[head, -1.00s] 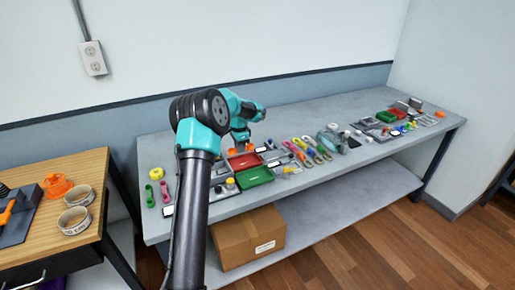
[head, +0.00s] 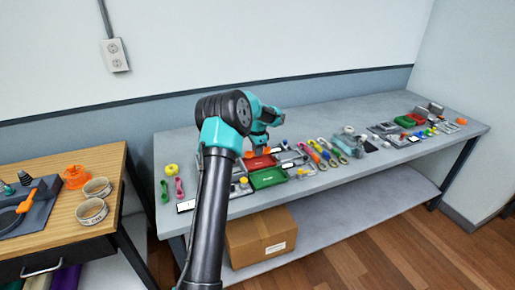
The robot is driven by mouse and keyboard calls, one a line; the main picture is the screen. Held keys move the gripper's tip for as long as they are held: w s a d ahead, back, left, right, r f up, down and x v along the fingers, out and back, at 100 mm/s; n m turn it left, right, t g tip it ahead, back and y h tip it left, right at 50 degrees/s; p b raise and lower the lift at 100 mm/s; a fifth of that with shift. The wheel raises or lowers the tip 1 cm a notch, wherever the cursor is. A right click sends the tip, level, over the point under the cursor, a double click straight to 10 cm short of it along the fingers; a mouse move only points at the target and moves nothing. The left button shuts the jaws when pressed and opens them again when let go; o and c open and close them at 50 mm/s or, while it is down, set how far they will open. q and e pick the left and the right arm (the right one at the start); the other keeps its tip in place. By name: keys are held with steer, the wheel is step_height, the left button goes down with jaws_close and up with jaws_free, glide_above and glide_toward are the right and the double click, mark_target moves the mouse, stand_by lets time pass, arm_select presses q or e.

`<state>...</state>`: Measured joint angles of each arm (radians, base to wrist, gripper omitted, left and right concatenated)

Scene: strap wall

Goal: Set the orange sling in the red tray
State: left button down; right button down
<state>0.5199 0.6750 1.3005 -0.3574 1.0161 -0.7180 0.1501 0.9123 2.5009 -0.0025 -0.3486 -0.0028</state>
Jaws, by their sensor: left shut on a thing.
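The red tray (head: 262,163) lies on the grey bench, just behind the green tray (head: 268,179). My left gripper (head: 262,148) points down over the back of the red tray, and its fingers are small and partly hidden by my own arm. It is shut on a small orange piece, which I take to be the orange sling (head: 266,151). Another bit of orange (head: 249,154) shows at the tray's left back edge. I cannot tell whether the sling touches the tray. My right gripper is not in view.
Several coloured straps (head: 325,153) lie right of the trays. A yellow roll (head: 171,169), a green strap (head: 164,191) and a pink strap (head: 179,188) lie at the left end. A cardboard box (head: 260,236) is on the lower shelf. A wooden table (head: 120,160) stands at left.

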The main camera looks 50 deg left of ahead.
mark_target(258, 163)
arm_select(q)
steer(key=shift+f, duration=1.95)
steer(key=shift+f, duration=0.2)
steer(key=c, duration=0.6)
jaws_free()
steer(key=shift+r, duration=3)
